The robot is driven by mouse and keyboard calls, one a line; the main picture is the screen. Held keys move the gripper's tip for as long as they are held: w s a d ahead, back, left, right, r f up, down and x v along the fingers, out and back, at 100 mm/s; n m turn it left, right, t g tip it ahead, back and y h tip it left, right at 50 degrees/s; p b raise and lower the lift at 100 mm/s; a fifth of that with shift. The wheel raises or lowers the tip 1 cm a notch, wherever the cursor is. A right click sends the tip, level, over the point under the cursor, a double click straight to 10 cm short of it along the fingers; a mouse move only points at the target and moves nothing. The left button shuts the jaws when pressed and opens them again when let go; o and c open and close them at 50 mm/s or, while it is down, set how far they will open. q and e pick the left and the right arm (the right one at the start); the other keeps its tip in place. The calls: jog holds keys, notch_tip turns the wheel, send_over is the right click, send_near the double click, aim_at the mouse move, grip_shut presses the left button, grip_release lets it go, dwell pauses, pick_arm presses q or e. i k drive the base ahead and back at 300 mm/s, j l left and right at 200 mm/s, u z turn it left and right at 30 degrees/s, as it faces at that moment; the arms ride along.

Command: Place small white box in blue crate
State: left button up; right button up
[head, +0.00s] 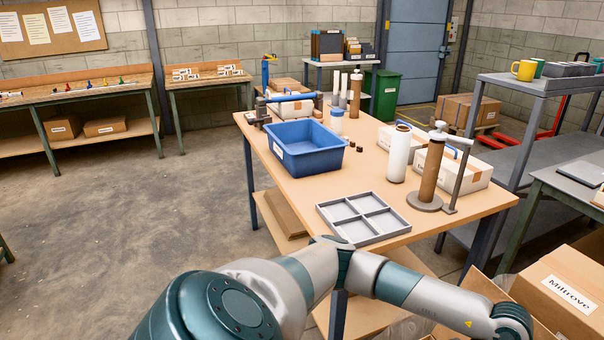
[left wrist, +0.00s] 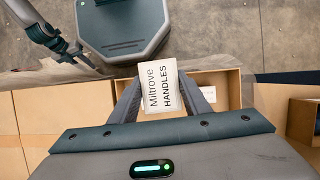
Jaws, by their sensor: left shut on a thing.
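The small white box (left wrist: 160,88), printed "Miltrove HANDLES", is between the fingers of my left gripper (left wrist: 158,98) in the left wrist view. The gripper is shut on it. The box overlaps the rim of an open cardboard carton (left wrist: 232,88); its height above is unclear. In the head view my left arm reaches to the lower right, and its gripper is out of frame. The blue crate (head: 282,166) stands on the workbench, far from the box, and looks empty inside. My right gripper (left wrist: 68,52) appears small at the upper left of the wrist view, its jaws unclear.
The workbench (head: 285,195) also holds a grey divided tray (head: 345,222), a white cylinder (head: 398,153), a brown cylinder on a stand (head: 430,172) and white cartons (head: 465,168). A closed Miltrove carton (head: 562,290) stands at the lower right. Floor at left is clear.

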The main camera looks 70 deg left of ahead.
aim_at(303, 146)
jog(key=k+j+u, duration=0.1)
jog(key=j, duration=0.25)
jog(key=k+j+u, duration=0.1)
jog(key=j, duration=0.25)
jog(key=k+j+u, duration=0.1)
jog(key=k+j, duration=0.15)
jog(key=j, duration=0.15)
jog(key=i+j+u, duration=0.1)
jog(key=j, duration=0.35)
jog(key=j+u, duration=0.1)
jog(key=j, duration=0.3)
jog(key=i+j+u, duration=0.15)
jog(key=j, duration=0.25)
jog(key=i+j+u, duration=0.1)
jog(key=j, duration=0.3)
jog(key=i+j+u, duration=0.1)
jog(key=i+j, duration=0.2)
jog(key=i+j+u, duration=0.15)
jog(key=i+j, duration=0.15)
jog(key=i, duration=0.15)
jog(key=i+j+u, duration=0.1)
jog(key=i+j, duration=0.15)
jog(key=i, duration=0.15)
